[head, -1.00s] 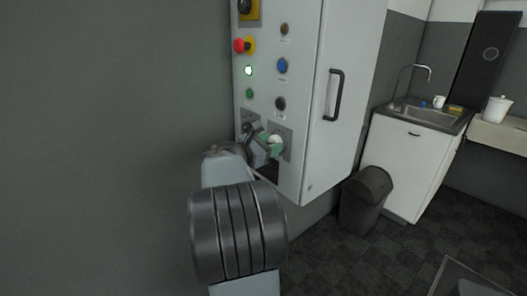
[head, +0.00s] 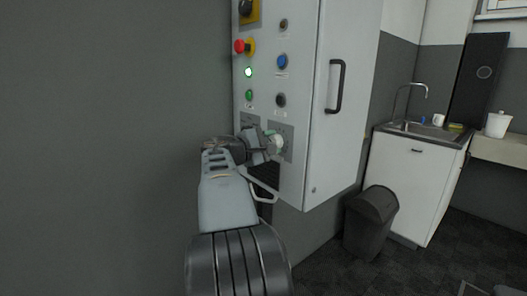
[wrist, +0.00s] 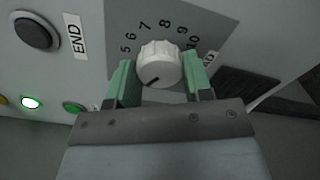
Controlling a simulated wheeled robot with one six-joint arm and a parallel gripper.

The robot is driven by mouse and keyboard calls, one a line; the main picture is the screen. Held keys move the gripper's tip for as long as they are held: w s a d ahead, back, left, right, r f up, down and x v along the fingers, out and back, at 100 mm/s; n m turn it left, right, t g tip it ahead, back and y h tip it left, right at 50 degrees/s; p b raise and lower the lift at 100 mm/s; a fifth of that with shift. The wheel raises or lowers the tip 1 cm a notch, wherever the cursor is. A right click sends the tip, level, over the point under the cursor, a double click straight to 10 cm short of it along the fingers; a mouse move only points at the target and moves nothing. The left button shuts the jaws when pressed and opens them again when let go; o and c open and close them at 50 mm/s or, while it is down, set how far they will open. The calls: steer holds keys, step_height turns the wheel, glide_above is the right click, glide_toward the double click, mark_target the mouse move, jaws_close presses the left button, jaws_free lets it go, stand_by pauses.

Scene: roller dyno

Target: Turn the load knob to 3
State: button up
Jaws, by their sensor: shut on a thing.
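The load knob is a white ribbed knob (wrist: 159,66) on a grey dial plate (wrist: 190,22). The numbers 5 to 10 show around it; lower numbers are hidden by my gripper. A dark mark on the knob's face points to the lower left in the wrist view, below the 5. My gripper (wrist: 160,80) has its green fingers on either side of the knob and is shut on it. In the head view my gripper (head: 269,144) is at the knob (head: 278,144), low on the cabinet's front; the numbers are too small to read there.
A dark bin (head: 371,222) and a sink unit (head: 410,180) stand to the right.

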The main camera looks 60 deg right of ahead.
steer(key=shift+w+r+m+b, duration=0.15)
steer(key=shift+m+b, duration=0.35)
steer(key=shift+m, duration=0.1)
steer(key=shift+r, duration=0.1)
steer(key=o, duration=0.5)
steer(key=shift+o, duration=1.4)
steer(key=shift+w+d+f, duration=0.1)
steer(key=shift+w+f, duration=0.1)
steer(key=shift+o, duration=0.7)
steer(key=shift+w+d+f, duration=0.1)
steer(key=shift+d+f, duration=0.1)
steer(key=shift+d, duration=0.05)
steer(key=shift+s+a+r, duration=0.2)
steer(key=shift+s+a, duration=0.05)
steer(key=shift+a, duration=0.15)
steer(key=shift+w+a, duration=0.1)
steer(key=shift+a, duration=0.15)
steer(key=v, duration=1.2)
steer(key=shift+w+a+f+p, duration=0.15)
steer(key=shift+w+a+p, duration=0.1)
steer(key=shift+w+p, duration=0.2)
